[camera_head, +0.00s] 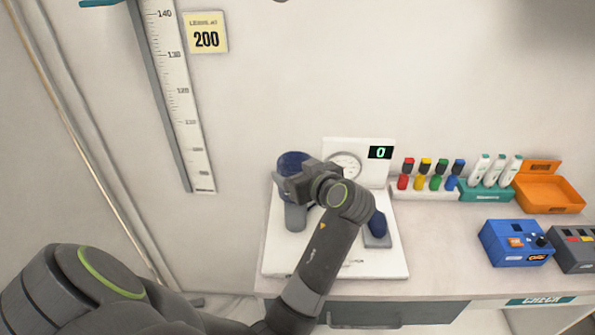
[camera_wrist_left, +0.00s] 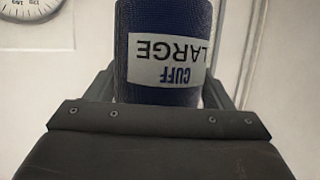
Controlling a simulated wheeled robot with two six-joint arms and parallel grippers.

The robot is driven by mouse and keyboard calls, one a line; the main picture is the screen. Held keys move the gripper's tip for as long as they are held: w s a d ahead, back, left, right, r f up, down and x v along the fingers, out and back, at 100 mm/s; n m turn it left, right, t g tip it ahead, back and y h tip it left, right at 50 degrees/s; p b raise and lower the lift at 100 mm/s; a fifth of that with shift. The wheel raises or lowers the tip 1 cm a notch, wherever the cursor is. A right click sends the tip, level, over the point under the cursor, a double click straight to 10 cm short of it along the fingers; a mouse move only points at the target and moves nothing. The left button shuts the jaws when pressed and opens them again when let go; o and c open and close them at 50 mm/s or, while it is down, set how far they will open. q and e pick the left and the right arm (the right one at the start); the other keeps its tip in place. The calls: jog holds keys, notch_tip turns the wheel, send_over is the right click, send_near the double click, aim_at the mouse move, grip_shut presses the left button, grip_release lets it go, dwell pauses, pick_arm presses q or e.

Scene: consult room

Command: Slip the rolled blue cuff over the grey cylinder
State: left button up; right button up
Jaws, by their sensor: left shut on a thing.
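The rolled blue cuff (camera_head: 292,162) is between the fingers of my left gripper (camera_head: 285,180), which is shut on it. In the left wrist view the cuff (camera_wrist_left: 164,20) fills the space between the fingers, its white label reading "CUFF LARGE" upside down. A grey cylinder-like shape (camera_head: 295,217) shows just below the gripper over the white board; its upper part is hidden by the gripper. The cuff appears above it in the picture, but I cannot tell whether they touch or line up. My right gripper is not in view.
The white board (camera_head: 380,262) carries a dial gauge (camera_head: 345,165), a display reading 0 (camera_head: 380,152) and a dark blue bulb (camera_head: 378,224) on a grey base. To the right are coloured pegs (camera_head: 421,182), an orange box (camera_head: 548,193) and a blue device (camera_head: 515,243).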

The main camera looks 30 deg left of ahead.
aim_at(301, 211)
pick_arm(q)
jog(key=shift+f+b, duration=0.4)
jog(key=shift+f, duration=0.1)
jog(key=shift+f+b, duration=1.35)
jog(key=shift+f, duration=0.35)
jog(key=shift+f+b, duration=1.3)
jog(key=shift+f, duration=0.35)
jog(key=shift+f+b, duration=1.65)
jog(key=shift+f, duration=0.45)
jog(key=o, duration=1.1)
